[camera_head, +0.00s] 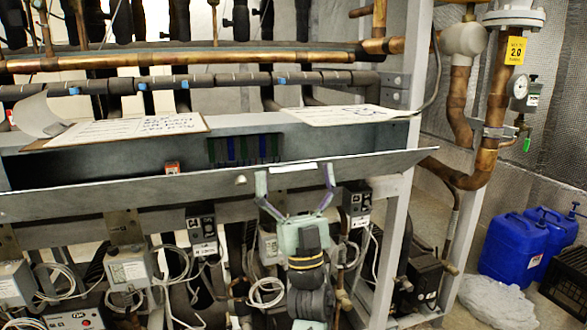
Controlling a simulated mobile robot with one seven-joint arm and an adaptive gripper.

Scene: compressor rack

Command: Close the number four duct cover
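The duct cover (120,194) is a long grey metal panel running across the rack. It stands tilted open along the front of a grey duct, with a gap showing the dark inside. A white label (293,168) sits near its upper edge; I cannot read a number on it. My gripper (295,175) points up at the cover from below and in front. Its two fingers are spread apart on either side of the label, with nothing between them. I cannot tell whether the fingertips touch the cover. My gripper and arm hide part of the rack below.
Papers with handwriting (125,130) and (345,113) lie on top of the duct. Copper pipes (200,60) run above. Grey boxes with coiled cables (125,270) hang below. Blue jugs (515,250) stand on the floor at the right, beside a rack post.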

